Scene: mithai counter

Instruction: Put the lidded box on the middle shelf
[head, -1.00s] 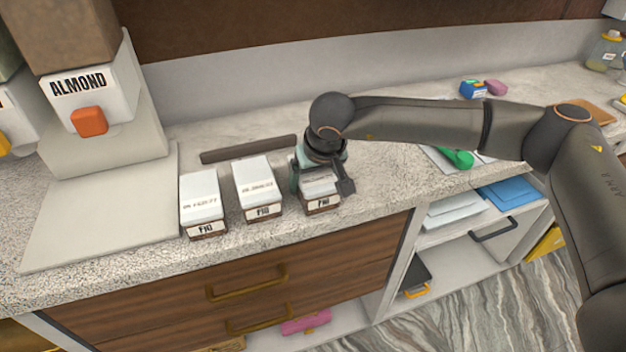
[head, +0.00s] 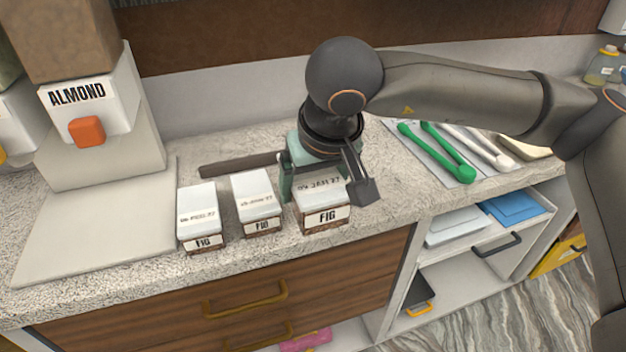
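Three white-lidded boxes with brown bases and FIG labels are at the counter's front. The left box (head: 200,218) and the middle box (head: 257,204) stand on the counter (head: 130,240). My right gripper (head: 323,188) is around the third box (head: 322,207), one finger on each side, from above and behind. This box looks larger and raised above the counter; its lid reads 04 JAN 27. Part of its lid is hidden by the gripper. Open shelves (head: 455,262) are under the counter at the right; which is the middle one is unclear. My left gripper is out of view.
An ALMOND dispenser (head: 90,105) stands at the left over a pale board. A dark bar (head: 240,164) lies behind the boxes. Green tongs (head: 437,152) and white tongs (head: 480,145) lie at the right. White and blue packets (head: 515,207) sit on an upper shelf. Drawers with handles (head: 245,298) are below.

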